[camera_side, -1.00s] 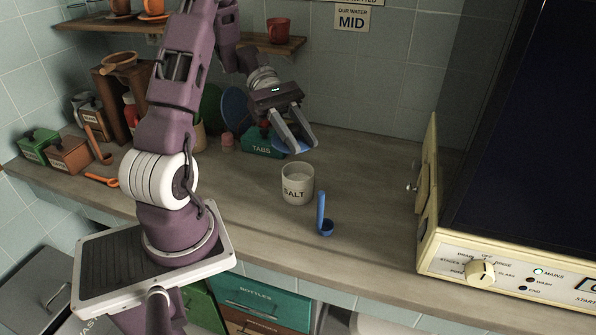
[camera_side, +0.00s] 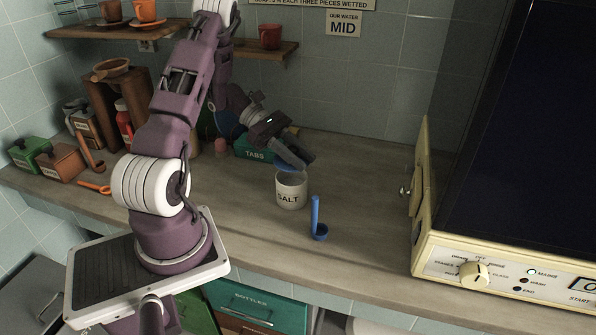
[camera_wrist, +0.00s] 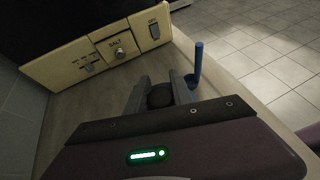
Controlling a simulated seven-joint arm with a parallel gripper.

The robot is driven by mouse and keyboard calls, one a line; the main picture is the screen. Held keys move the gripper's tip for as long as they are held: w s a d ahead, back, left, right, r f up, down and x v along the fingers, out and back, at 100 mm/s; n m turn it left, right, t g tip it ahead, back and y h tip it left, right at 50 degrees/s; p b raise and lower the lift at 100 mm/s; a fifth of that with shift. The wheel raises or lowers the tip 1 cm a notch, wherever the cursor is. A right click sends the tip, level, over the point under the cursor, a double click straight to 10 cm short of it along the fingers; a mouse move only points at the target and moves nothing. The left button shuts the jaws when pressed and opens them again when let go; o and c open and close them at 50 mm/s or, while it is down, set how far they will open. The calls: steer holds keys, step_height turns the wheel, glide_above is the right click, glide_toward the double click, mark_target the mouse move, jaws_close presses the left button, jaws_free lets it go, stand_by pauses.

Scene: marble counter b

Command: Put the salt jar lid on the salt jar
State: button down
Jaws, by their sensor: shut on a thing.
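The salt jar (camera_side: 291,194) is a pale, round, upright jar with SALT on its front, standing on the counter in the side view. My gripper (camera_side: 303,161) is just above and behind its mouth, tilted downward. It is shut on a small dark round piece that shows between the fingers in the wrist view, which I take for the salt jar lid (camera_wrist: 160,96). In the side view a bluish edge shows under the fingers at the jar's mouth. I cannot tell whether the lid touches the rim. The jar is hidden in the wrist view.
A blue scoop (camera_side: 318,226) stands right of the jar, its handle up; it also shows in the wrist view (camera_wrist: 197,62). A green TABS box (camera_side: 254,150) is behind left. The cream machine (camera_side: 440,252) is at the right. Counter between scoop and machine is clear.

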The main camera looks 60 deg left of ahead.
steer(key=shift+f, duration=1.95)
steer(key=shift+f, duration=0.3)
steer(key=shift+f, duration=0.25)
steer(key=c, duration=1.1)
jaws_free()
